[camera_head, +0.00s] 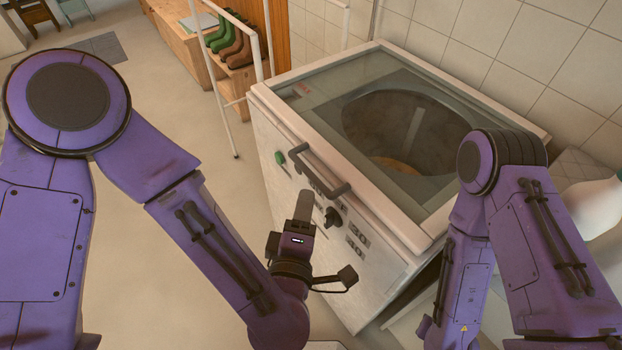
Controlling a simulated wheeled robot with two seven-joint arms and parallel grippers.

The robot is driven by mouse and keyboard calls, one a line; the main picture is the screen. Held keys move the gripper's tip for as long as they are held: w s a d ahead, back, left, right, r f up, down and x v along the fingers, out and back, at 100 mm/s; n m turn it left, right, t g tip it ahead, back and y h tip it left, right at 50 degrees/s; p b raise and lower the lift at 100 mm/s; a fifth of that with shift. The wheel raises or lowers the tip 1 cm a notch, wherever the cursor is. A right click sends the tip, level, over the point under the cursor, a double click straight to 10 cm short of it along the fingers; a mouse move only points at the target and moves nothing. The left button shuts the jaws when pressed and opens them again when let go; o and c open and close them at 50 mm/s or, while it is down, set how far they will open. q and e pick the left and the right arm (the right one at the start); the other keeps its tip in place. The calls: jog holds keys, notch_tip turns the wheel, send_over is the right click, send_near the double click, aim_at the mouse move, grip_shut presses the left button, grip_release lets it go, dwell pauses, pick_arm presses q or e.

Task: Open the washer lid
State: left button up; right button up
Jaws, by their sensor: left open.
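The washer (343,282) is a white, worn box standing against the tiled wall. Its lid (300,88) is a pale frame with a glass pane and lies shut over the top; the round drum shows through the glass. A dark bar handle (320,171) sits at the lid's front edge. My left gripper (304,205) is open and empty in front of the control panel, just below the handle in the picture; I cannot tell if it touches anything. My right arm stands over the washer's right side, and its gripper is out of view.
A green button (280,158) and a black knob (333,217) are on the washer's front. A white rail frame (264,45) and a shelf with green and brown boots (232,42) stand behind at the left. The tiled wall (545,70) closes the back right.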

aim_at(310, 178)
pick_arm(q)
jog(key=w, duration=0.2)
jog(key=w+p, duration=0.1)
jog(key=w, duration=0.2)
jog(key=w+d+f+p, duration=0.1)
jog(key=w, duration=0.2)
jog(key=shift+w+d, duration=0.1)
jog(key=shift+w, duration=0.15)
jog(key=shift+w+d+f, duration=0.15)
jog(key=shift+w+f, duration=0.05)
jog(key=shift+w, duration=0.3)
grip_shut()
